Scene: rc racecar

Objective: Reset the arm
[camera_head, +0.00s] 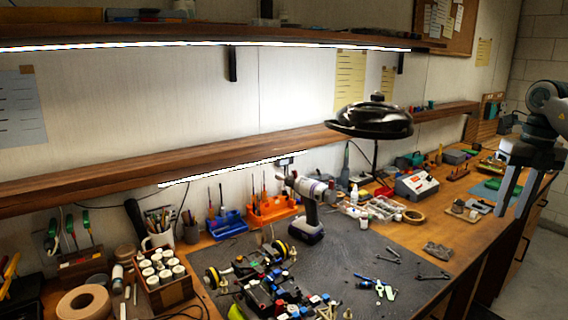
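My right gripper (514,210) hangs at the right edge of the head view, with its two grey fingers pointing down. The fingers are apart with nothing between them. It is in the air, in front of the right end of the workbench and clear of the objects there. My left gripper is not in view. On the dark mat (368,248) lies a partly built racecar (272,285) with yellow-rimmed wheels and blue and red parts.
A cordless drill (308,205) stands on the mat's back edge. A black lamp (370,120) rises above the bench. Blue (227,225) and orange (270,208) tool holders stand behind. Wooden shelves run along the wall. The floor at the lower right is free.

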